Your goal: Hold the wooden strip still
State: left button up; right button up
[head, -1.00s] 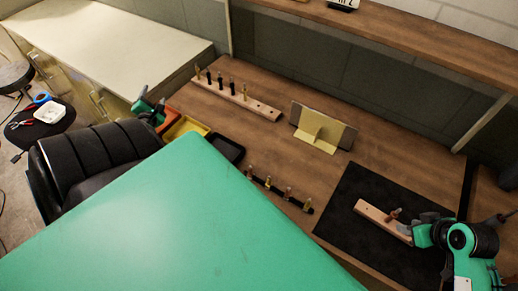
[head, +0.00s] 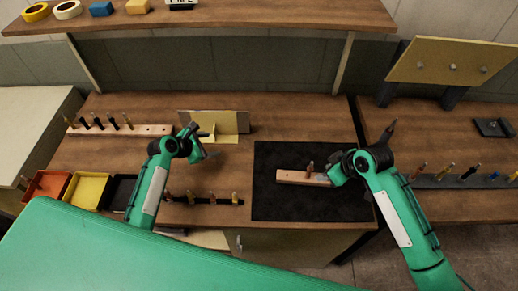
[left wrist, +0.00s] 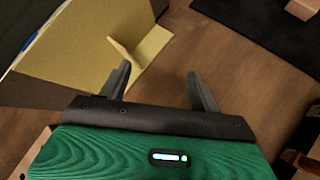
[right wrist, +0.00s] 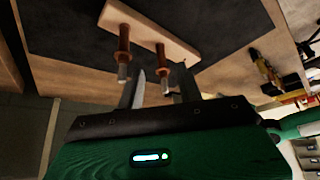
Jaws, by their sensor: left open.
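The wooden strip (head: 291,177) lies on the black mat (head: 275,206), and its right end is at my right gripper (head: 330,178). A copper-coloured fastener (head: 310,169) stands on the strip. The right wrist view shows the strip (right wrist: 150,28) with two such fasteners, one of them between my right fingers as seen there. Whether those fingers grip the strip is unclear. My left gripper (head: 203,145) is open and empty, left of the mat, in front of the yellow stand (head: 205,128). In the left wrist view its fingers (left wrist: 160,90) are spread above bare table.
A rail with several fasteners (head: 120,130) lies at the back left, and a dark one (head: 205,201) lies near the front edge. Orange (head: 47,186), yellow (head: 86,190) and black bins stand at left. An upright board (head: 450,65) stands at the right.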

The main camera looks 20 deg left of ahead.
pick_arm(q)
jog(key=d+r+m+g+h, duration=0.1)
jog(key=d+r+m+g, duration=0.25)
jog(key=d, duration=1.05)
jog(key=m+g+y, duration=0.1)
jog(key=m+g, duration=0.1)
jog(key=g, duration=0.3)
send_near(280, 175)
jog(key=shift+t, duration=0.25)
jog(key=x, duration=0.9)
jog(key=shift+s, duration=0.2)
